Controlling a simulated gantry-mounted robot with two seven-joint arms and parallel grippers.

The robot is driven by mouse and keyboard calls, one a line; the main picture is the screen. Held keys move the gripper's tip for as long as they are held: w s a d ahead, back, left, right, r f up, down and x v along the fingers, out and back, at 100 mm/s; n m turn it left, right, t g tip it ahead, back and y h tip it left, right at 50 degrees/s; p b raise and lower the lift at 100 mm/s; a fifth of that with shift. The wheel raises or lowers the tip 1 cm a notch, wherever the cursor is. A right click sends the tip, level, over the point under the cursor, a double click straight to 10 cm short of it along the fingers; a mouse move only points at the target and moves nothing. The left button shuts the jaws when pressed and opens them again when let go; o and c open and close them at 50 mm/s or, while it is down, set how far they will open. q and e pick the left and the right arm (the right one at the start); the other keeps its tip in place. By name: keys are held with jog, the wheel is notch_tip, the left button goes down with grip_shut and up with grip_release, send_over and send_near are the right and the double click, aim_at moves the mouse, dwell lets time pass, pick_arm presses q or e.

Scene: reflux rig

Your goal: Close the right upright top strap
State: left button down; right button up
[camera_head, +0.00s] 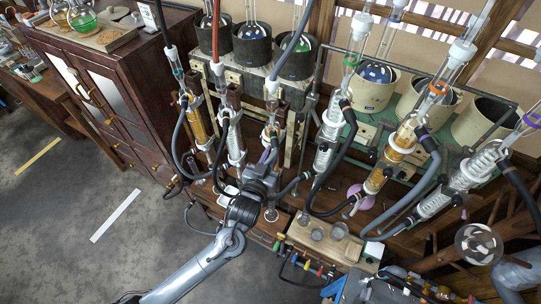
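My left gripper (263,172) is at the lower end of the upright glass column (271,132) on the right side of the left-hand rig. My wrist covers its fingertips, so I cannot tell whether they are open or touch anything. The column has pale clamps or straps around it and hoses beside it. The top strap is too small to single out, and I cannot tell whether it is open or shut. My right gripper does not show clearly anywhere.
Round heaters (372,88) stand behind. A small tray (322,238) with metal cups is in front. A wooden cabinet (110,95) stands left; the floor (70,225) is mostly clear.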

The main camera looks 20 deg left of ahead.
pick_arm(q)
jog(key=y, duration=0.1)
jog(key=n+y, duration=0.1)
jog(key=shift+w+d+n+y, duration=0.3)
jog(key=shift+w+d, duration=0.1)
jog(key=c, duration=1.1)
grip_release()
jog(key=shift+s, duration=0.1)
jog(key=s, duration=0.3)
jog(key=s+d, duration=0.1)
jog(key=s, duration=0.3)
jog(key=s+b, duration=0.1)
jog(key=s, duration=0.2)
jog(key=shift+s+d, duration=0.3)
jog(key=shift+d, duration=0.1)
